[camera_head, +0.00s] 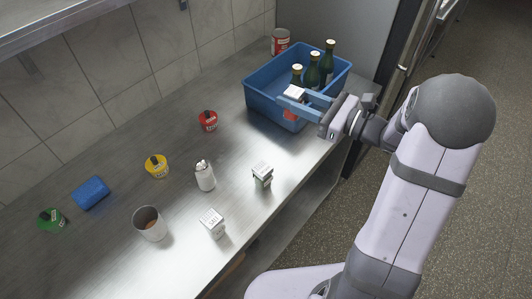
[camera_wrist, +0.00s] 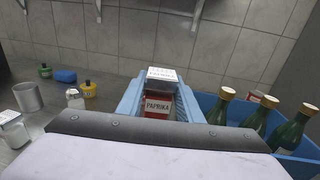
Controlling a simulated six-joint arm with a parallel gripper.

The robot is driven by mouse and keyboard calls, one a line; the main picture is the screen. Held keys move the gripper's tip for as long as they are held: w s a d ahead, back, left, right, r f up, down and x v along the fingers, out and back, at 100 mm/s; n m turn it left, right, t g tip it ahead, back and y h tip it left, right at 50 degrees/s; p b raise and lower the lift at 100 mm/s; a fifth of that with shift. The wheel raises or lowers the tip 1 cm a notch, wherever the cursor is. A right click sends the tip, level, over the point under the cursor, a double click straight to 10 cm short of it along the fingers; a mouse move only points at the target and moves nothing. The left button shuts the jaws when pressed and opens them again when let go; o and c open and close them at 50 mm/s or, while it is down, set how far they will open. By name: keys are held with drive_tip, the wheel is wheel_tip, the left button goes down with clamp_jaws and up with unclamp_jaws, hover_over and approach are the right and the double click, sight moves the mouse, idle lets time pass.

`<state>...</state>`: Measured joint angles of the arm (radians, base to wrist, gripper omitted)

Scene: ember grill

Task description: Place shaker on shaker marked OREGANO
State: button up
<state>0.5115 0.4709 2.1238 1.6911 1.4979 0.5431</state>
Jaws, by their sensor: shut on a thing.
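My gripper (camera_head: 296,99) is shut on a shaker (camera_wrist: 158,104) with a white top and red contents, its label reading PAPRIKA. The shaker is held upright between the blue fingers and, in the head view (camera_head: 293,92), appears over the near side of the blue crate. A white-topped shaker with dark green contents (camera_head: 262,178) stands on the steel counter at lower centre. Its label is too small to read, so I cannot confirm OREGANO. Another white-topped, pale shaker (camera_head: 212,223) stands to its lower left and also shows in the wrist view (camera_wrist: 13,130).
The blue crate (camera_head: 268,107) holds green bottles (camera_head: 312,72), with a red can (camera_head: 280,42) behind. Red (camera_head: 208,121), yellow (camera_head: 156,166) and green (camera_head: 52,220) tubs, a sponge (camera_head: 90,192), a metal cup (camera_head: 150,224) and a white bottle (camera_head: 205,176) stand on the counter.

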drive_tip(key=s+a+r+n+g+y+p, duration=0.1)
drive_tip(key=s+a+r+g+p, duration=0.1)
drive_tip(key=s+a+r+p, duration=0.25)
drive_tip(key=n+g+y, duration=0.1)
drive_tip(key=n+g, duration=0.1)
hover_over(263, 168)
wheel_tip(263, 168, down, 7)
drive_tip(key=shift+f+p, duration=0.1)
drive_tip(key=shift+p, duration=0.2)
drive_tip(key=shift+f, duration=1.8)
drive_tip(key=shift+f, duration=0.1)
drive_tip(key=o, duration=1.1)
